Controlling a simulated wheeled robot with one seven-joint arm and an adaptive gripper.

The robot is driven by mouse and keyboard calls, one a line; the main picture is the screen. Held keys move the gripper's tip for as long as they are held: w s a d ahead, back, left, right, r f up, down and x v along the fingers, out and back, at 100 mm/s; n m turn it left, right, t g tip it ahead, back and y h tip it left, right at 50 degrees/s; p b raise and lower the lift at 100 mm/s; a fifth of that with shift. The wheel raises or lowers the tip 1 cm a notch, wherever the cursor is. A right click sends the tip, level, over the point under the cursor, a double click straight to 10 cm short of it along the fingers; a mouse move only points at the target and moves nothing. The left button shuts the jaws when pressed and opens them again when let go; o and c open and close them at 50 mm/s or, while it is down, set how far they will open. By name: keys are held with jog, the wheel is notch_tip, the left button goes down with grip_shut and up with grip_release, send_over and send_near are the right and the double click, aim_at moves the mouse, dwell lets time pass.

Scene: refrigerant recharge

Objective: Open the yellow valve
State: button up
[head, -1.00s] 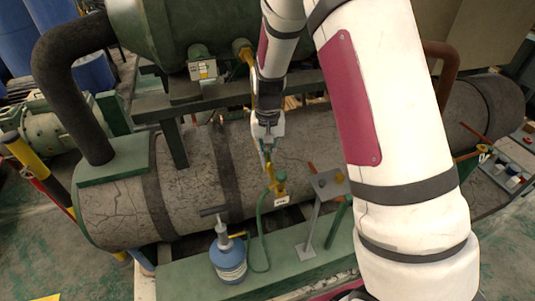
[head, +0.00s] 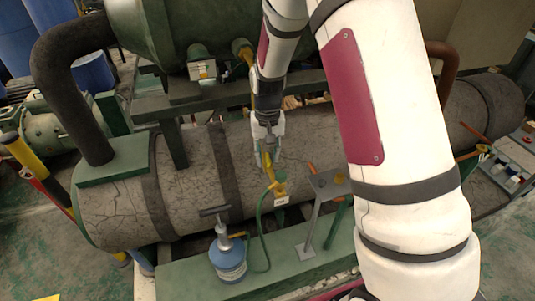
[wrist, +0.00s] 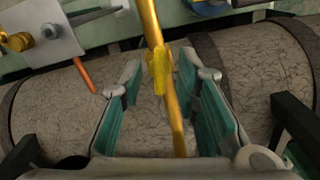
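The yellow valve (head: 279,188) sits in front of the big cracked grey tank, with a green hose attached and a small white label below it. In the wrist view a yellow handle-like piece (wrist: 159,70) on a slanting yellow pipe (wrist: 152,25) lies between my fingers. My gripper (head: 266,158) points down just above the valve in the head view. In the wrist view my gripper (wrist: 160,78) is open, its teal pads on both sides of the yellow piece, with gaps visible. Whether a finger touches it cannot be told.
A blue bottle (head: 228,259) with a T-shaped top stands on the green base (head: 185,280). A grey bracket plate (head: 328,183) on a post stands right of the valve. The cracked tank (head: 115,205) lies behind, with a green beam (head: 200,101) above.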

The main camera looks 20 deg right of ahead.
aim_at(267, 157)
notch_tip(267, 157, up, 12)
dwell(0.6)
jog(key=s+r+n+t, duration=0.1)
jog(key=s+r+t, duration=0.2)
jog(key=s+r, duration=0.85)
jog(key=s+r+n+t+b, duration=0.1)
jog(key=s+r+t, duration=0.1)
jog(key=s, duration=1.1)
jog(key=shift+s+r+n+t, duration=0.3)
jog(key=shift+r, duration=0.3)
